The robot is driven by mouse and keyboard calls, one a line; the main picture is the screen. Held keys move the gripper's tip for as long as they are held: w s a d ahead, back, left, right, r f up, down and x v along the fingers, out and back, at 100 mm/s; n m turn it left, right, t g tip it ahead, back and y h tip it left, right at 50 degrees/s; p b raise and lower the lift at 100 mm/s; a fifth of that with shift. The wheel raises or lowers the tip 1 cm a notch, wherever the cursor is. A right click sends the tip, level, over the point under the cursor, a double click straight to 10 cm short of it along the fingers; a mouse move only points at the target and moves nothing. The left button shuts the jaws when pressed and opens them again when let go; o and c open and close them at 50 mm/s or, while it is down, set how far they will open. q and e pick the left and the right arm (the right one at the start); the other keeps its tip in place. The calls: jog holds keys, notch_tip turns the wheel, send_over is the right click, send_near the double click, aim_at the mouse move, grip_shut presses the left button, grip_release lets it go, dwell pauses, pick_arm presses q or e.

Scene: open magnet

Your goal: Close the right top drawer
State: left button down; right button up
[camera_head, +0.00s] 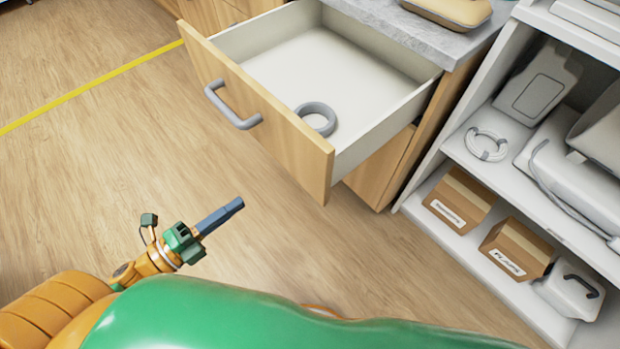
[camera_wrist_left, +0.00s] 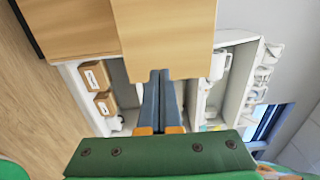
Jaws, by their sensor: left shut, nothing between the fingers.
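The drawer (camera_head: 262,118) is pulled open from a wooden cabinet under a grey countertop in the head view. It has a light wood front, a grey bar handle (camera_head: 232,107) and white inner walls. A grey ring (camera_head: 316,118) lies inside it near the front. My left gripper (camera_head: 238,204) is shut and empty, in front of and below the drawer front, apart from it in the head view. In the left wrist view the shut fingers (camera_wrist_left: 160,78) point toward a wooden panel (camera_wrist_left: 165,35). My right gripper is not in view.
A white shelf unit (camera_head: 430,170) stands right of the cabinet, holding brown boxes (camera_head: 459,200), a coiled cable (camera_head: 487,145) and pale equipment cases. A tan tray (camera_head: 450,10) sits on the countertop (camera_head: 425,35). The wooden floor (camera_head: 110,150) left of the drawer is clear, crossed by a yellow line (camera_head: 90,88).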

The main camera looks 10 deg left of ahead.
aim_at(296, 160)
pick_arm(q)
jog(key=x, duration=0.6)
jog(key=p+x, duration=0.1)
jog(key=x, duration=0.6)
jog(key=shift+w+r+p, duration=0.2)
jog(key=shift+p, duration=0.1)
